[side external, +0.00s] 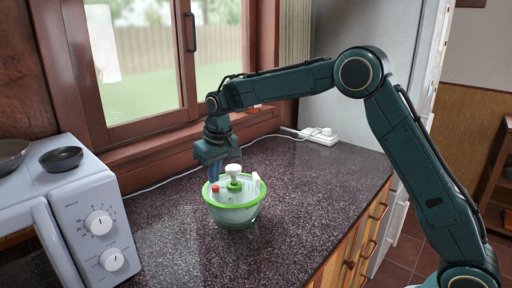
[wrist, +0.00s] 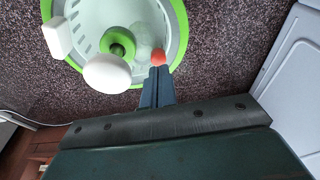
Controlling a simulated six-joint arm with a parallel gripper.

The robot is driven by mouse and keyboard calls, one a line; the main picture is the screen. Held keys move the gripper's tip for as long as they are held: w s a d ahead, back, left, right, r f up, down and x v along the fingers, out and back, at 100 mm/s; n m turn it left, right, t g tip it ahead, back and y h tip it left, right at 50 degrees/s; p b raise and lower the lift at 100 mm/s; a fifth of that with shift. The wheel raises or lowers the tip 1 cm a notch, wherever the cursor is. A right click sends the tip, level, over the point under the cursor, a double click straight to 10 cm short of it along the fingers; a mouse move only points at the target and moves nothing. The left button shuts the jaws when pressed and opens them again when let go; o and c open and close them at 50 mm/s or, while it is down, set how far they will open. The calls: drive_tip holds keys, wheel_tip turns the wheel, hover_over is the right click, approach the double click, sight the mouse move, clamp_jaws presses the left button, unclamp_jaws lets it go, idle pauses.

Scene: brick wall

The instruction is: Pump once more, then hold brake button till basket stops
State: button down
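A salad spinner with a green rim (side external: 234,203) and a clear bowl stands upright on the dark speckled counter. Its white pump knob (side external: 233,170) sits on a green stem at the middle of the lid; the knob also shows in the wrist view (wrist: 107,73). A small red brake button (side external: 215,188) is near the rim, and in the wrist view (wrist: 158,57) it is right at my fingertips. My gripper (wrist: 158,72) points down over that side of the lid with its fingers together. I cannot tell whether the fingertips touch the button. The basket inside is only faintly visible.
A white microwave (side external: 85,215) with dark pans on top stands at the left. A window (side external: 150,60) is behind the counter. A white power strip (side external: 318,135) and its cord lie at the back. The counter (side external: 310,185) right of the spinner is clear.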

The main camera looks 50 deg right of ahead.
drive_tip(key=shift+f, duration=0.75)
idle(1.3)
drive_tip(key=shift+r, duration=0.15)
wheel_tip(320, 180, up, 9)
idle(1.5)
